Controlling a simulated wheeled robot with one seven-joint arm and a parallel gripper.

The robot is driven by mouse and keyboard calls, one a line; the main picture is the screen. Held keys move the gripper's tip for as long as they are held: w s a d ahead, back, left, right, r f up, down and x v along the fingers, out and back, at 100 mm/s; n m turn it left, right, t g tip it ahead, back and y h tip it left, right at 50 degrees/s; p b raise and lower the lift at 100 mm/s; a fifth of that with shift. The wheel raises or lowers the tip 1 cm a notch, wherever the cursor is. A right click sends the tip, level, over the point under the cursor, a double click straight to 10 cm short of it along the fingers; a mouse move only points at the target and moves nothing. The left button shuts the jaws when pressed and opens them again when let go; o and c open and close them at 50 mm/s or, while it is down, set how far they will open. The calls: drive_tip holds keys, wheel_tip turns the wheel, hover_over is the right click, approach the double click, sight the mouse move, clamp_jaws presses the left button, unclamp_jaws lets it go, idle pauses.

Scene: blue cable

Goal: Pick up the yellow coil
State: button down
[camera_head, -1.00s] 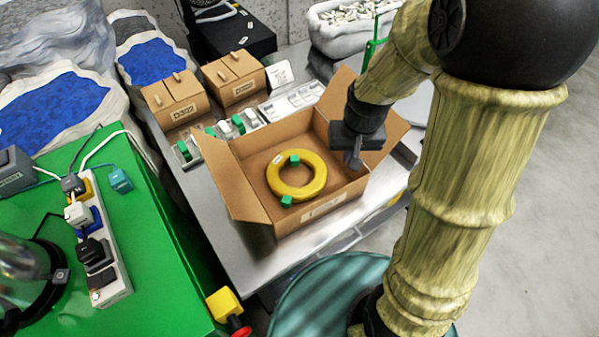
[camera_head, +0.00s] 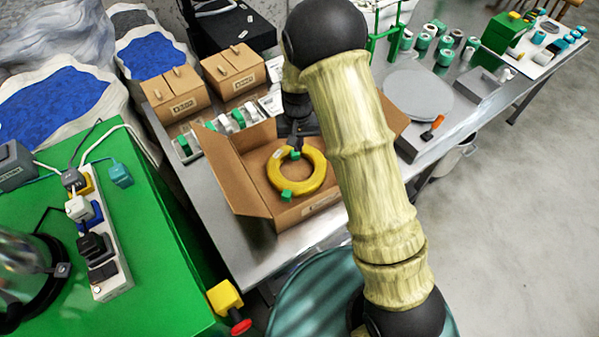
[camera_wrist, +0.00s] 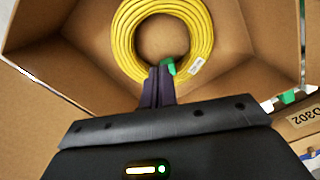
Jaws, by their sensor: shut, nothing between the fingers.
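The yellow coil (camera_head: 318,178) lies flat in the open cardboard box (camera_head: 245,197), with green clips on its near and far sides. It also shows in the wrist view (camera_wrist: 122,40), near the top of the picture. My gripper (camera_head: 297,146) points down at the far side of the coil, by the far green clip. In the wrist view its fingertips (camera_wrist: 160,72) are together, next to the green clip (camera_wrist: 168,67) and over the coil's edge. The fingers are shut and hold nothing. Whether they touch the coil, I cannot tell. My arm hides the box's right part in the head view.
The box stands on a metal table (camera_head: 285,245) with its flaps open. Two small cardboard boxes (camera_head: 175,95) stand behind it. A green bench (camera_head: 150,255) with a power strip (camera_head: 108,270) is at the left. A grey round plate (camera_head: 418,95) and several green-and-white spools are at the right.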

drive_tip(key=shift+f, duration=0.15)
wheel_tip(320, 180, down, 10)
drive_tip(key=shift+d+f+p, duration=0.1)
drive_tip(key=shift+p, duration=0.25)
drive_tip(key=s, duration=0.1)
drive_tip(key=s+p, duration=0.1)
drive_tip(key=s, duration=0.1)
drive_tip(key=shift+s+r, duration=0.25)
drive_tip(key=shift+r, duration=0.1)
drive_tip(key=shift+s+d+f, duration=0.1)
drive_tip(key=shift+s, duration=0.15)
drive_tip(key=shift+s, duration=0.1)
